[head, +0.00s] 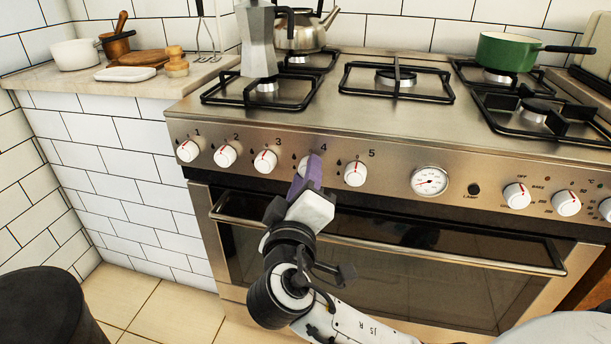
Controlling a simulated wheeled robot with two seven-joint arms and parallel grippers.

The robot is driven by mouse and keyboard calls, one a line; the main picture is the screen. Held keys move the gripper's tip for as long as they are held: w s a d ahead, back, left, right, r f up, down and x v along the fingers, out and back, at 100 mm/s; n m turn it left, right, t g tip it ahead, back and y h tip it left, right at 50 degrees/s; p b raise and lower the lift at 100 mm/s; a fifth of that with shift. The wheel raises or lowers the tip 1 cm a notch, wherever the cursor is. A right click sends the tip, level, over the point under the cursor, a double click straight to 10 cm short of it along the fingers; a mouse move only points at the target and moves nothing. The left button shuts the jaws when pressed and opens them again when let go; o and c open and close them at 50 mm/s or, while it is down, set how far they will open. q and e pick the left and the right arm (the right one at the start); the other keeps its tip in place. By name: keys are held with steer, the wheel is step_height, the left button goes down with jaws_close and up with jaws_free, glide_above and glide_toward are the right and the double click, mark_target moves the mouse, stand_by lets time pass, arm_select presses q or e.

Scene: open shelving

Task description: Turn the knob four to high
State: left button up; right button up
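Knob four (303,166) is a white knob on the stove's steel front panel, below the number 4. It is mostly hidden behind my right gripper (311,168), whose purple fingers reach up to it from below. I cannot tell whether the fingers are closed on the knob or only beside it. Its red pointer mark is hidden. My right arm comes in from the bottom of the head view. My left gripper is not in view.
Knob three (265,162) and knob five (355,173) flank it closely. The oven door handle (390,250) juts out below. A moka pot (258,40), a kettle (303,30) and a green pan (507,52) stand on the stove.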

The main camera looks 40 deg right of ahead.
steer(key=shift+c, duration=1.1)
arm_select(q)
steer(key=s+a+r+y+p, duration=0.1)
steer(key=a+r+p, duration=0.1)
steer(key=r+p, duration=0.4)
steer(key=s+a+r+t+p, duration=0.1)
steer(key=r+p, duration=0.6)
steer(key=p, duration=1)
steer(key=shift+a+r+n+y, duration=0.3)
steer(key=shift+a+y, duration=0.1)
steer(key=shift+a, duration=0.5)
arm_select(e)
steer(key=n+g, duration=0.1)
steer(key=n, duration=1.2)
steer(key=shift+w+a+g, duration=0.1)
steer(key=shift+a+g, duration=0.05)
steer(key=shift+g, duration=0.25)
steer(key=o, duration=1)
steer(key=shift+o, duration=0.2)
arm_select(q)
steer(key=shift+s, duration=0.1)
